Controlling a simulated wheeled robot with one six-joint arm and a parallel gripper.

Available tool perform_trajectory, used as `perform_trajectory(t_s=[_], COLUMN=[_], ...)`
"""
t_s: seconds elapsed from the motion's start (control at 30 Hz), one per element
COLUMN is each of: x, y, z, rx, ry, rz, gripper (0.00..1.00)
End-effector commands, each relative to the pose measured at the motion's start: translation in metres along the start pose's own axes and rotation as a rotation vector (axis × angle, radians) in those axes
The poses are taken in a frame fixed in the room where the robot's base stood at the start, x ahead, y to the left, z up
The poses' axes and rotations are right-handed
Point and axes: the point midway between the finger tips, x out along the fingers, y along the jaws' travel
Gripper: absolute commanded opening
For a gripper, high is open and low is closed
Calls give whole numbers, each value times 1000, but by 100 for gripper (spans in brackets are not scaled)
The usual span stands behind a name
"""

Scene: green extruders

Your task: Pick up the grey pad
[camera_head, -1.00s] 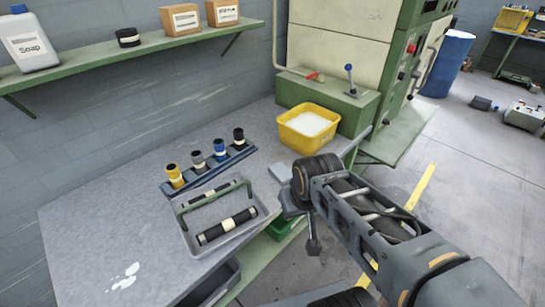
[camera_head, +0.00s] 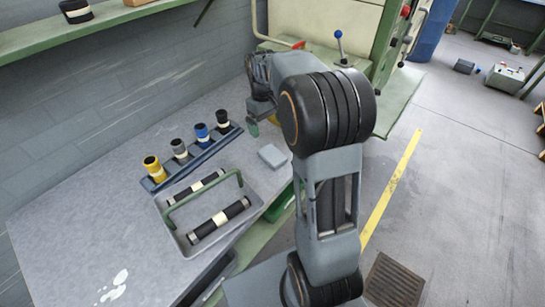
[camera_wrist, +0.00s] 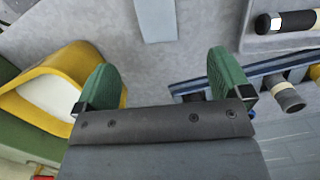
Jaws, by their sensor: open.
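The grey pad (camera_head: 272,156) is a small light grey block lying flat on the grey table, near its right edge. In the wrist view the pad (camera_wrist: 156,20) is at the top middle, beyond the fingertips and cut off by the picture edge. My gripper (camera_wrist: 162,68) is open and empty, with its two green fingers wide apart. In the head view my gripper (camera_head: 253,129) is above the table behind the pad, partly hidden by my arm. The fingers appear apart from the pad.
A rack (camera_head: 193,161) holds several coloured cylinders left of the pad. A grey tray (camera_head: 252,208) with a green handle and two black rollers stands in front. A yellow bin (camera_wrist: 76,53) with white contents is close to the left finger. Bare table lies around the pad.

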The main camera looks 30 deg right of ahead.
Motion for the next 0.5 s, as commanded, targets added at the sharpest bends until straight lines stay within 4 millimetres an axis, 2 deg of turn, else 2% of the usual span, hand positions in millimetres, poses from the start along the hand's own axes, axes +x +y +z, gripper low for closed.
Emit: perform_trajectory(t_s=[0.1, 0.3, 0.5], x=[23, 57, 74], y=[2, 2, 2], z=[0, 0, 0], rx=[-1, 0, 0], ry=[-9, -8, -5], rz=[-3, -3, -2], gripper=[96, 96, 96])
